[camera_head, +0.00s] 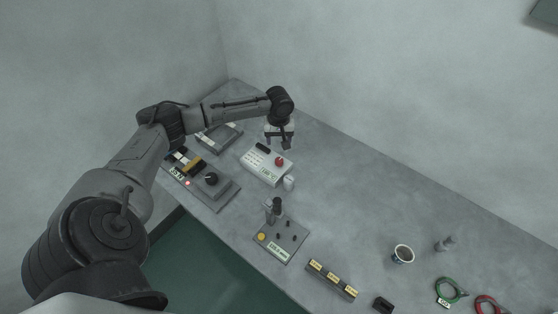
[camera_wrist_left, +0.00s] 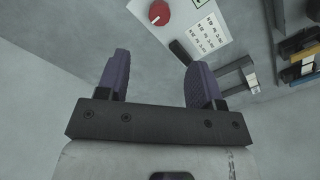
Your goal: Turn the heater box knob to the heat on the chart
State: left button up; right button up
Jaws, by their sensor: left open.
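A pale box (camera_head: 254,164) on the bench carries a red round knob (camera_head: 280,161), a black bar (camera_head: 262,148) and a printed label. In the left wrist view the red knob (camera_wrist_left: 159,13) and a printed chart (camera_wrist_left: 210,34) show near the top; the chart's text is too small to read. A grey box (camera_head: 222,194) with a black round knob (camera_head: 211,179) and a small red light stands to the left. I cannot tell for certain which is the heater box. My right gripper is out of view.
A small pale cylinder (camera_head: 289,183) stands beside the pale box.

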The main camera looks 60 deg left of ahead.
aim_at(279, 160)
pick_arm(q)
notch_tip(279, 160, down, 11)
jog(key=shift+f+b, duration=0.1)
jog(key=shift+b, duration=0.6)
jog(key=shift+f, duration=0.75)
jog(key=c, duration=0.9)
